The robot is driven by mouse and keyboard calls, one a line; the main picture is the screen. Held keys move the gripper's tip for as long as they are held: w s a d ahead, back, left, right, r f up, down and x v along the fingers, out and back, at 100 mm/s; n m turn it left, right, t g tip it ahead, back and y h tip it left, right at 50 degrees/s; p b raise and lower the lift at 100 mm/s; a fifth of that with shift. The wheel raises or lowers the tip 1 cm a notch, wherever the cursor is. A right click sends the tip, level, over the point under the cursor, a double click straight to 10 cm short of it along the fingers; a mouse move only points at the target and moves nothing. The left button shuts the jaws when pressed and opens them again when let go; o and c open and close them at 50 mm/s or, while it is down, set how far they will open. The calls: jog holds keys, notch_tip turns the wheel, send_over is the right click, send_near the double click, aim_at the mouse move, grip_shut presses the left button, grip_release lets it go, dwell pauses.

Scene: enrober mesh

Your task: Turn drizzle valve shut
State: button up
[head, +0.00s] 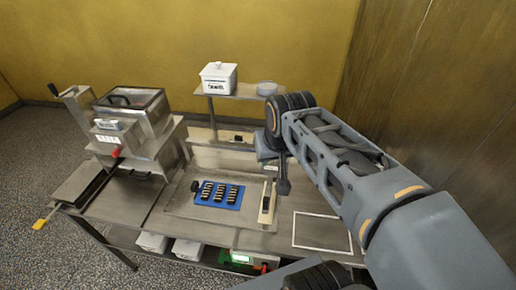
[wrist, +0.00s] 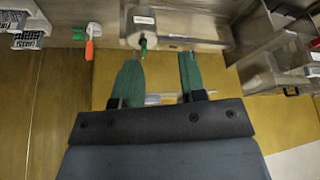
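No valve label can be read, so I cannot tell which part is the drizzle valve. In the wrist view a pale cylinder (wrist: 140,30) has a small green-tipped part (wrist: 143,46) pointing toward my gripper. An orange handle (wrist: 90,46) hangs further left. My gripper (wrist: 163,58) has two green fingers, spread apart with nothing between them. The green-tipped part is close to the left fingertip; contact cannot be told. In the head view my gripper hangs over the back right of the bench, its fingers mostly hidden. A steel machine with a red knob (head: 115,153) stands at the left.
A blue mat (head: 204,203) with several dark bars lies on the steel bench. A pale strip with a dark handle (head: 266,212) is right of it. A white lidded box (head: 218,82) and clear dish (head: 267,88) stand on the rear shelf. A white outlined area (head: 322,231) is empty.

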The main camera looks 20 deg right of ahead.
jog(key=w+d+m+g+b, duration=0.1)
jog(key=w+d, duration=0.2)
jog(key=w, duration=0.3)
jog(key=w+d+f+m+g, duration=0.1)
jog(key=w+d+m+g, duration=0.15)
jog(key=w, duration=0.35)
jog(key=w+d+m+g+b, duration=0.1)
jog(key=w+d, duration=0.2)
jog(key=w, duration=0.3)
notch_tip(320, 180, down, 13)
jog(key=shift+w+f+p, duration=0.15)
jog(key=shift+f+p, duration=0.05)
jog(key=shift+p, duration=0.95)
jog(key=shift+c, duration=0.4)
grip_shut()
